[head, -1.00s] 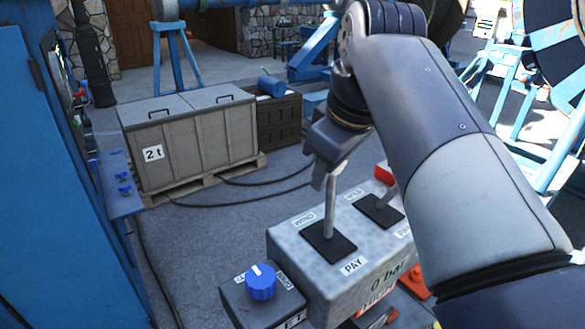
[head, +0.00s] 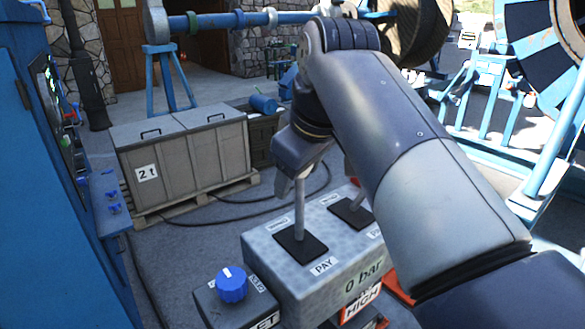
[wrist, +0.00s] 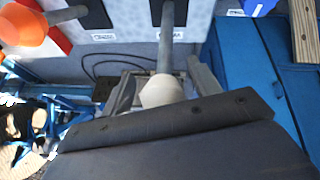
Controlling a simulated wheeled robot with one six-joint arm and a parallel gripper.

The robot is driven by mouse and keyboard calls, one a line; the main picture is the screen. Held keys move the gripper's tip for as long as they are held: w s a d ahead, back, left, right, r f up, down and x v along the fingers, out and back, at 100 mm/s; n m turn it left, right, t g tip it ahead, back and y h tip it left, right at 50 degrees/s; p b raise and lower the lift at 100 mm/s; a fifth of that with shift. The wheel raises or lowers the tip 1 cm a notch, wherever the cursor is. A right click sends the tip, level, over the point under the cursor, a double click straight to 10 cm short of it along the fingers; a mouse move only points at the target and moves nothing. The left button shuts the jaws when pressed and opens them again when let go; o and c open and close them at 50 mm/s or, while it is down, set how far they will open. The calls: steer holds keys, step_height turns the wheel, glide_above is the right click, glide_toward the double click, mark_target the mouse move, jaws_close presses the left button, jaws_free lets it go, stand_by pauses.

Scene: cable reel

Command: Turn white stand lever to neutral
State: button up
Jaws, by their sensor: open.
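The white stand lever shows in the head view as a grey rod (head: 299,208) rising nearly upright from a black plate between a WIND-side label and a PAY label. Its cream-white knob (wrist: 162,92) is in the wrist view. My gripper (head: 299,170) is at the top of this lever, with the knob hidden by it in the head view. In the wrist view my gripper's fingers (wrist: 164,88) stand on both sides of the knob, open, with small gaps visible. I cannot tell whether either finger touches it.
A second lever (head: 353,192) stands right of it; its orange knob (wrist: 24,26) is in the wrist view. The grey console (head: 268,257) shows "0 bar". A blue dial (head: 232,284) sits front left. A 2 t crate (head: 190,160) and blue cabinet (head: 30,230) stand left.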

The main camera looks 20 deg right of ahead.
steer(key=shift+s, duration=0.1)
steer(key=v, duration=1)
steer(key=shift+s+r+p, duration=0.15)
steer(key=shift+r+p, duration=0.15)
steer(key=shift+a, duration=0.15)
steer(key=x, duration=1)
steer(key=shift+f+b, duration=0.2)
steer(key=shift+b, duration=0.1)
steer(key=shift+w+a+g+p, duration=0.2)
steer(key=shift+w+g+p, duration=0.2)
steer(key=shift+w+p, duration=0.25)
steer(key=shift+w+f+g+h+p, duration=0.2)
steer(key=shift+w+g+h+p, duration=0.05)
steer(key=shift+g+h+p, duration=0.1)
